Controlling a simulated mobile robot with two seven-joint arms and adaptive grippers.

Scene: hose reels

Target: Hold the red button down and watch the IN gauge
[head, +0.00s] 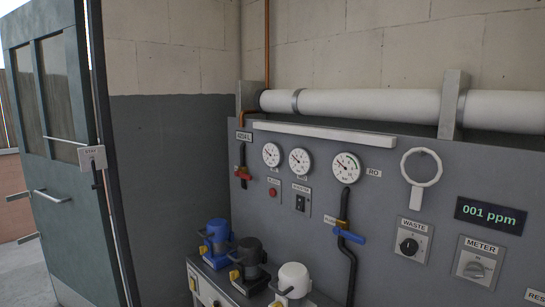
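A small red button (272,191) sits on a light plate on the grey wall panel (400,184), in the head view. Above it is a round white gauge (271,154), and a similar second gauge (300,161) is just right of it. Labels below these two are too small to read, so I cannot tell which is IN. A third gauge (346,168) is farther right, with an RO label beside it. Neither of my grippers shows, and nothing touches the button.
Blue (216,240), black (248,255) and white (293,279) capped units stand below the panel. A red-handled valve (243,173) is left of the button, a blue-handled valve (350,236) right. A display (490,215) reads 001 ppm. A green door (70,160) stands left.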

